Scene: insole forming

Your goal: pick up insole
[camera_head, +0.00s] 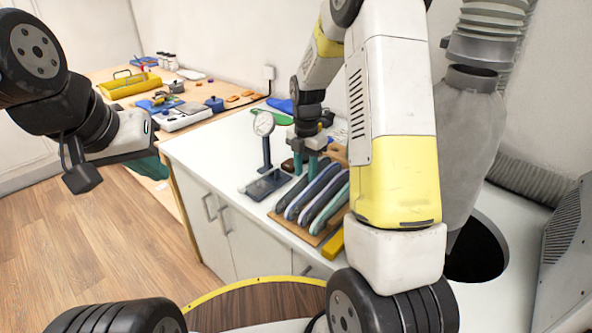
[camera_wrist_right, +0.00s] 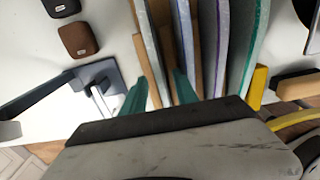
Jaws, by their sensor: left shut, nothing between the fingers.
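Several insoles (camera_head: 313,192) in grey, dark and light tones stand on edge side by side in a wooden rack (camera_head: 309,236) on the white counter. In the right wrist view a purple-edged insole (camera_wrist_right: 157,45) and others, one with a green edge, run away from the camera with brown dividers between. My right gripper (camera_head: 306,165) is over the rack's far end. My left gripper (camera_head: 150,168) is shut and empty over the floor at left, partly hidden.
A dial gauge on a stand (camera_head: 264,125) is left of the rack. Dark brown blocks (camera_wrist_right: 79,38) lie near it. A yellow bar (camera_head: 334,243) lies at the rack's right. A wooden table with a yellow toolbox (camera_head: 130,84) is behind. My right arm hides part of the counter.

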